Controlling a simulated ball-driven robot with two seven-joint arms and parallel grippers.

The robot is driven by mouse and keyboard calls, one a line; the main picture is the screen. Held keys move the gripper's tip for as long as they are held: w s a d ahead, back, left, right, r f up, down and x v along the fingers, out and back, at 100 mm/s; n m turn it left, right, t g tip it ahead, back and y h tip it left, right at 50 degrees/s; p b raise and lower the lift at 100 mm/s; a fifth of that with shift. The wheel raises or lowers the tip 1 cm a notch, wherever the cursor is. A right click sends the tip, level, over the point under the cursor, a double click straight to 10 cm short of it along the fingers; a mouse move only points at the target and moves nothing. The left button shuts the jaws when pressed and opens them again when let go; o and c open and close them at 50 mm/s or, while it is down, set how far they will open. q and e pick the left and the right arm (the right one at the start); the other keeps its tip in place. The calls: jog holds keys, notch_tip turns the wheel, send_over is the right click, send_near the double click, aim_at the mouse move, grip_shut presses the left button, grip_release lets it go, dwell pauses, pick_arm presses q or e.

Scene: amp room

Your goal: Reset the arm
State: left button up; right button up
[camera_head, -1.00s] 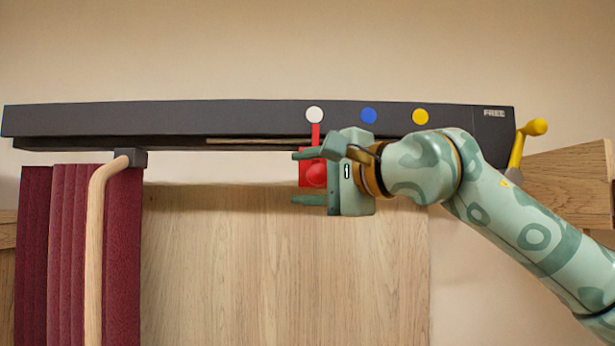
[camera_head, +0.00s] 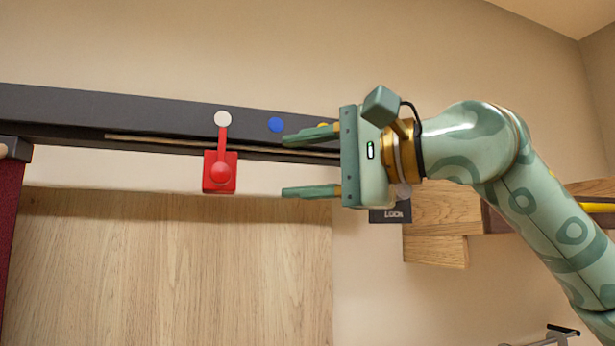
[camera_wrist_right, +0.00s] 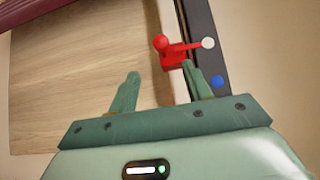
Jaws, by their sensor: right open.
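My right gripper (camera_head: 283,166) is open and empty, its two fingers pointing left. It is to the right of a red block with a round knob (camera_head: 220,172), with a clear gap between them in the head view. A red pointer rises from the block to a white dot (camera_head: 223,119) on the dark rail (camera_head: 70,108). In the wrist view the red block (camera_wrist_right: 173,58) shows beyond the open fingers (camera_wrist_right: 160,78), and the white dot (camera_wrist_right: 208,43) is at the pointer's end. My left gripper is not in view.
A blue dot (camera_head: 276,125) is on the rail; a yellow dot (camera_head: 323,126) is partly hidden by my finger. A wooden panel (camera_head: 170,260) hangs below. A dark plate reading LOCK (camera_head: 391,214) and wooden blocks (camera_head: 440,220) are behind my wrist. A dark red curtain (camera_head: 8,220) is at the left edge.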

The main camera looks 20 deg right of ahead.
jog(key=shift+s+d, duration=0.2)
jog(key=shift+s, duration=0.05)
dwell(0.3)
